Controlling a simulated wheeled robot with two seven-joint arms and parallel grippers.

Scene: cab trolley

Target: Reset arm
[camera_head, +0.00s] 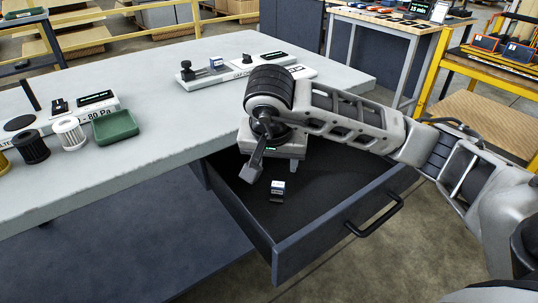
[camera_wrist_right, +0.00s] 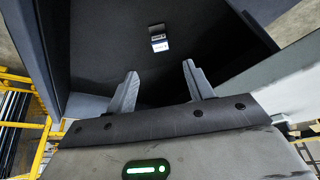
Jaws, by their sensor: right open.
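My right arm comes in from the right, and its gripper (camera_head: 272,168) is over the open drawer (camera_head: 325,238). In the right wrist view the two fingers of the gripper (camera_wrist_right: 161,80) are apart with nothing between them. A small dark and white labelled item (camera_head: 277,190) lies on the drawer's black floor. It also shows in the right wrist view (camera_wrist_right: 158,38), beyond the fingertips and apart from them. My left gripper is not in view.
The grey workbench (camera_head: 150,150) bears a green tray (camera_head: 115,126), a white filter (camera_head: 69,133), a dark filter (camera_head: 31,147) and a white fixture (camera_head: 205,72). The drawer's handle (camera_head: 376,215) faces front right. A yellow-framed rack (camera_head: 490,60) stands at the right.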

